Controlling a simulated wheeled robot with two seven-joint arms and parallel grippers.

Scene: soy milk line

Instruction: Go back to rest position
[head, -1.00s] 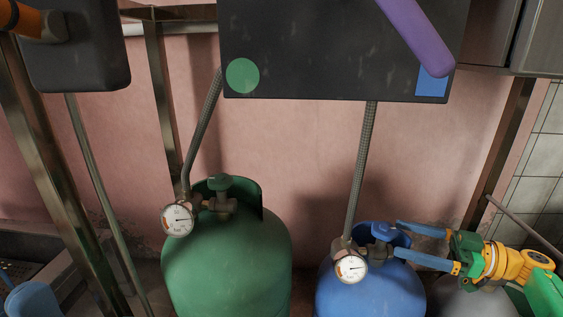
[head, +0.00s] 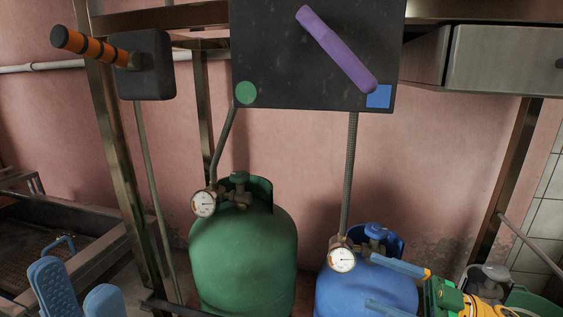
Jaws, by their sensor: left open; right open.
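My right gripper (head: 370,280) comes in from the lower right. Its two blue fingers are apart with nothing between them. In the picture they overlap the right side of the blue gas cylinder (head: 352,296), below its blue valve knob (head: 375,231); I cannot tell whether they touch it. My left gripper (head: 73,276) is at the lower left edge. Its two blue ridged fingers point up, are apart and hold nothing. It is well left of the green gas cylinder (head: 240,262).
A dark panel carries a purple lever (head: 338,50), a green disc and a blue square. A grey box with an orange-and-black handle (head: 90,47) is at upper left. Metal posts frame the cylinders. A sink basin (head: 85,221) is at left, a metal cabinet (head: 503,60) at upper right.

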